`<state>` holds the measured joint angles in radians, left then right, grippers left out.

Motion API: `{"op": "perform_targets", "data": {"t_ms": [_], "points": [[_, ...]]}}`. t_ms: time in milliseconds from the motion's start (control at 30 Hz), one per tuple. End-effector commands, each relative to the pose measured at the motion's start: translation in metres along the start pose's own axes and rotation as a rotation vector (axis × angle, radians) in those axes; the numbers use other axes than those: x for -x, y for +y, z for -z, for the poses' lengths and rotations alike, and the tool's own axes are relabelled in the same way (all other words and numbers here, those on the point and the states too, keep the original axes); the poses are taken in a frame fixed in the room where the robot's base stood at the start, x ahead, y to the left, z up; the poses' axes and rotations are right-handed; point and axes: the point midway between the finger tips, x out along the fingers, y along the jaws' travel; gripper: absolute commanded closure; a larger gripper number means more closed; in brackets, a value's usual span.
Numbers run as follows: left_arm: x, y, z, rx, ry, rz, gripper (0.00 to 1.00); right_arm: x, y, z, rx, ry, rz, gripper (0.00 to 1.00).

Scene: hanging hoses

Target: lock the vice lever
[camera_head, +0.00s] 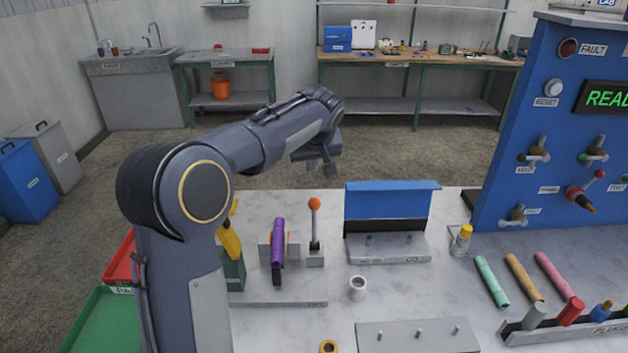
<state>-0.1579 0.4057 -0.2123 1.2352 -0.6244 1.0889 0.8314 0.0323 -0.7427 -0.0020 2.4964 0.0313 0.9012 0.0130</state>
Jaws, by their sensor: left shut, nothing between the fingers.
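The vice (265,252) stands on a grey base plate on the bench, with a purple piece (277,243) between its jaws. Its lever (314,225) stands upright just right of the jaws, with an orange ball (314,203) on top. My left arm comes in from the left and reaches over the bench. My left gripper (326,170) is shut and empty, above and beyond the lever in the picture, apart from it. My right gripper is out of view.
A blue-backed fixture (388,205) stands right of the lever. A white ring (357,287) and a pegged block (418,338) are nearer. Coloured hoses (525,275) lie at right, before a blue panel (555,125). A yellow-handled tool (230,238) stands left of the vice.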

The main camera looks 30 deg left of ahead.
Motion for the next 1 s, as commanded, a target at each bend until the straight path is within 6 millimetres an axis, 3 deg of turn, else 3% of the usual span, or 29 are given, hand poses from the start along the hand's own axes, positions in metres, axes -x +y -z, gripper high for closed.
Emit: {"op": "perform_targets", "data": {"t_ms": [500,733,1000], "points": [[-0.095,0.000,-0.003,-0.002,-0.005,0.001,1.00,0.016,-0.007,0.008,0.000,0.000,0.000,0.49],[-0.082,0.000,-0.032,-0.001,-0.002,-0.001,1.00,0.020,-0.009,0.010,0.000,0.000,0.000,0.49],[-0.081,0.000,-0.039,-0.001,-0.001,0.000,1.00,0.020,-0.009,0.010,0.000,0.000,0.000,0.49]]}}
